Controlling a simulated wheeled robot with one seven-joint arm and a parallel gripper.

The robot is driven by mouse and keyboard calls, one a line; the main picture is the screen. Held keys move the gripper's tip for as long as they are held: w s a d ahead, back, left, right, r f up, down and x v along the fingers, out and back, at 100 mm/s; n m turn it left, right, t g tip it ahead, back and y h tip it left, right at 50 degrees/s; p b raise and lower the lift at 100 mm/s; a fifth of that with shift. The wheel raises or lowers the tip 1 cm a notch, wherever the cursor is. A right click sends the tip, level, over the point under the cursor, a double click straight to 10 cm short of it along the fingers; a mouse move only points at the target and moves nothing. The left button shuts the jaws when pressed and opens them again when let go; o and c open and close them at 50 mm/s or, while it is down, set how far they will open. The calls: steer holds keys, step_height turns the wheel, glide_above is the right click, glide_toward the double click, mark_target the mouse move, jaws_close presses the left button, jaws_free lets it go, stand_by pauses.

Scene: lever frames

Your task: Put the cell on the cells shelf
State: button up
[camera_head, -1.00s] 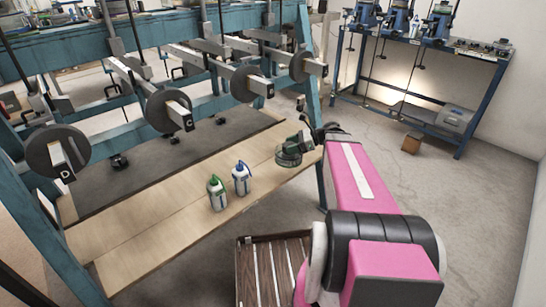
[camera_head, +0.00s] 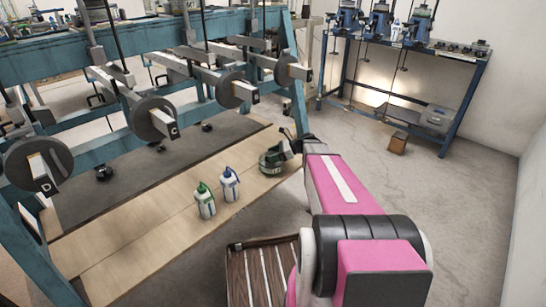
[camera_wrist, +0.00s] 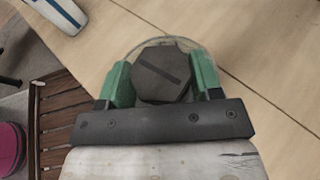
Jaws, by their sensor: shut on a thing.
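The cell (camera_head: 270,162) is a low round piece with a clear rim and a dark six-sided knob, at the right end of the pale wooden board. In the wrist view its knob (camera_wrist: 163,75) sits between the green fingers of my gripper (camera_wrist: 162,84), which is shut on it. My gripper (camera_head: 291,147) is partly hidden behind my pink arm in the head view. I cannot tell whether the cell touches the board. No shelf is labelled as the cells shelf; a blue stand (camera_head: 462,113) at the back right has a top and a low shelf.
Two bottles, green-capped (camera_head: 205,203) and blue-capped (camera_head: 229,186), stand left of the cell on the board (camera_head: 130,238). A slatted wooden item (camera_head: 237,282) is beside my arm. Lever frames with weights (camera_head: 152,118) stand behind.

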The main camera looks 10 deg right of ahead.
steer(key=shift+f, duration=0.25)
steer(key=shift+f, duration=0.1)
steer(key=o, duration=1.5)
steer(key=shift+o, duration=0.2)
